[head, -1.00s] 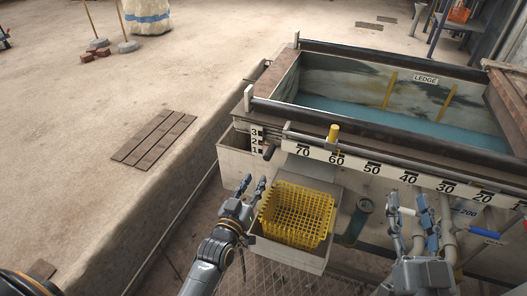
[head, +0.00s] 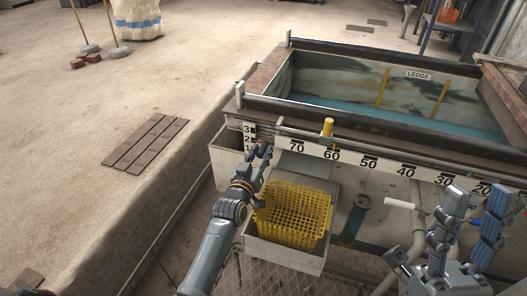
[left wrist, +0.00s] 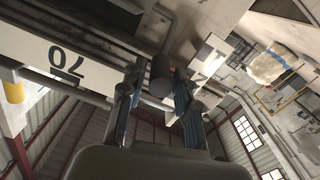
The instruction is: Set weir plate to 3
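The weir scale plate (head: 249,136), marked 3, 2 and 1 from top to bottom, stands at the tank's left end in the head view. My left gripper (head: 261,154) is just right of its lower numbers and partly covers them. In the left wrist view, a dark cylindrical handle (left wrist: 162,68) lies between the fingers of my left gripper (left wrist: 158,82). The fingers stand apart on either side of it, and I see no firm grip. The head view hides the handle behind the fingers, so I cannot read its level. My right gripper (head: 476,205) is open and empty at the lower right.
A yellow basket (head: 293,214) sits in a pale box below my left gripper. A long number scale (head: 368,162) runs along the tank's front, with a yellow marker (head: 328,127) near 60. Pipes (head: 418,228) stand near my right gripper.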

